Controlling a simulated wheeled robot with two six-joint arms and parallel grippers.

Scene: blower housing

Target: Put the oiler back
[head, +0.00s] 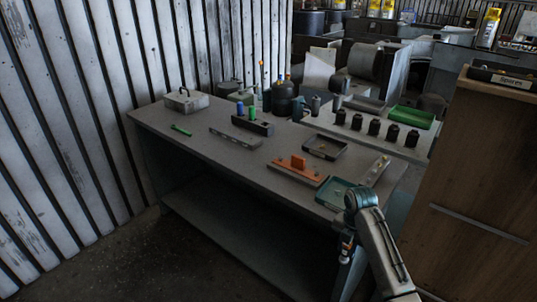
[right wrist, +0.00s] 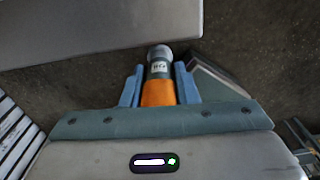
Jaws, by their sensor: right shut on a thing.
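In the right wrist view, my right gripper (right wrist: 158,82) is shut on the oiler (right wrist: 158,68), a small bottle with a grey cap, a pale label and an orange lower band. The oiler sits between the two blue fingers. In the head view the right gripper (head: 346,248) hangs low beside the front right of the table, below the tabletop; the oiler there is too small to make out clearly. A dark block (head: 253,125) on the table holds or stands beside a blue bottle (head: 241,112) and a green bottle (head: 252,113). My left gripper is not in view.
The grey table (head: 220,150) carries an orange fixture (head: 297,172), a dark tray (head: 325,146), a teal tray (head: 335,194) near my right arm, a grey box (head: 187,101) and a green marker (head: 181,130). A wooden cabinet (head: 475,190) stands at right. The left front tabletop is mostly clear.

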